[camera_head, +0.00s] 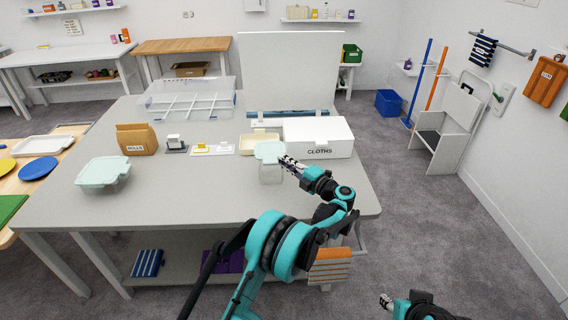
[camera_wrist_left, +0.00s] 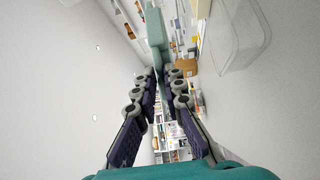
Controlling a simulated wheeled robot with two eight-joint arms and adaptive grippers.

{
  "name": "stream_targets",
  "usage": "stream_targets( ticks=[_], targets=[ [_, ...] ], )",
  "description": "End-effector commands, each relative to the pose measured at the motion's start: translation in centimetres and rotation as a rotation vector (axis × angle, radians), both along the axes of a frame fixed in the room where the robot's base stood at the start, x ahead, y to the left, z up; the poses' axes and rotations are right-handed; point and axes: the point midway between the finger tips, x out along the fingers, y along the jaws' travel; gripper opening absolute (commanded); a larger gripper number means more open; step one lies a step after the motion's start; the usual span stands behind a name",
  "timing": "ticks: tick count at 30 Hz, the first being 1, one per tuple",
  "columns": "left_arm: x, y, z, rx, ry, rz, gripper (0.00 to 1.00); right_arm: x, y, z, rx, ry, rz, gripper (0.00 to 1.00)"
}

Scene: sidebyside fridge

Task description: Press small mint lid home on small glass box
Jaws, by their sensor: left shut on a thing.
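The small mint lid (camera_head: 268,150) is held in my left gripper (camera_head: 284,160), near the front right of the grey table. In the left wrist view the lid (camera_wrist_left: 157,30) shows edge-on between the fingertips. The small clear glass box (camera_head: 270,174) stands on the table under the lid. The box (camera_wrist_left: 237,40) also shows in the left wrist view, with a gap between it and the lid. My right gripper (camera_head: 386,301) is low at the bottom edge of the head view, away from the table; its finger opening is unclear.
A white CLOTHS box (camera_head: 318,150) stands close to the right of the glass box. A cream tray (camera_head: 254,146) lies just behind. A larger mint-lidded container (camera_head: 104,172) is at the table's left. The table's front middle is clear.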

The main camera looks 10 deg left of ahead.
Motion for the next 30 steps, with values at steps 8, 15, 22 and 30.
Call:
stream_targets(
  ticks=[8,15,22,30],
  targets=[
    [0.0,0.0,-2.3,0.000,0.000,0.000,0.00,0.0,0.0,-1.7,0.000,0.000,0.000,0.40],
    [0.0,0.0,-4.7,0.000,0.000,0.000,0.00,0.0,0.0,-3.4,0.000,0.000,0.000,0.40],
    [0.0,0.0,-5.7,0.000,0.000,0.000,0.00,0.0,0.0,-4.0,0.000,0.000,0.000,0.40],
    [0.0,0.0,-5.6,0.000,0.000,0.000,0.00,0.0,0.0,-4.0,0.000,0.000,0.000,0.40]
  ],
)
